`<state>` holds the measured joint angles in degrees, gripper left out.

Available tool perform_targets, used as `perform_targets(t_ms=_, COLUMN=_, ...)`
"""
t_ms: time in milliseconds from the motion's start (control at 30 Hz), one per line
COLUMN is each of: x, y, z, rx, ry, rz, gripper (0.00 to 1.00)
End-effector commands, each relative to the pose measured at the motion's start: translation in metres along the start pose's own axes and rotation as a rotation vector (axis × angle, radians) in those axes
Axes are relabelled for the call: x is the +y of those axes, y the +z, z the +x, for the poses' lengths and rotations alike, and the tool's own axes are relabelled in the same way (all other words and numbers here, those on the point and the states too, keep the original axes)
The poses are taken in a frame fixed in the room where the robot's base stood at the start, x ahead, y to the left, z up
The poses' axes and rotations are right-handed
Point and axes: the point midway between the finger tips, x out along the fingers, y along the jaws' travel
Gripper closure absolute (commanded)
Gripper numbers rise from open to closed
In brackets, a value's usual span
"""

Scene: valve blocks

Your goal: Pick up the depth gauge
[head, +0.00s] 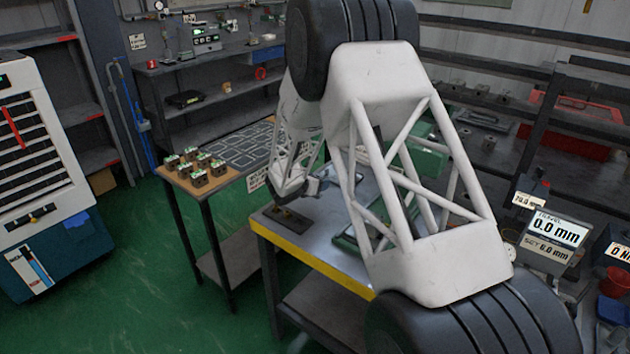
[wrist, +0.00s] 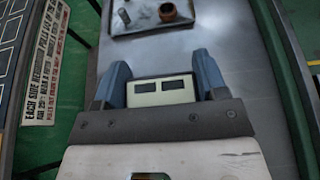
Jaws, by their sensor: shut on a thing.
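My gripper (wrist: 161,72) has two blue fingers, and they are shut on a pale cream-green block with two dark windows, which I take to be the depth gauge (wrist: 161,91). It sits between the fingers in the wrist view, and its lower part is hidden by the gripper body. In the head view my gripper (head: 300,190) is over the left end of the grey bench (head: 325,238). The gauge cannot be made out there. I cannot tell how far it is above the bench.
A dark flat piece (head: 287,219) lies on the bench near my gripper. A metal tray (wrist: 150,17) with a brown ring-shaped part (wrist: 168,12) and a small cylinder lies ahead. A side table (head: 235,160) carries several valve blocks. Displays (head: 553,233) stand at the right.

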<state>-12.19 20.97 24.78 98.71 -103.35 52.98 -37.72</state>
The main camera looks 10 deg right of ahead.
Motion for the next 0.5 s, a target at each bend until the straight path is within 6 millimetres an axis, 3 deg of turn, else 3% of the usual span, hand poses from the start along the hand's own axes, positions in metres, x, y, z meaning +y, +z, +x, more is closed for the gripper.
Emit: perform_targets(t_ms=500, x=-0.064, y=-0.014, z=-0.056, rx=-0.001, ry=0.001, rz=-0.001, gripper=0.62)
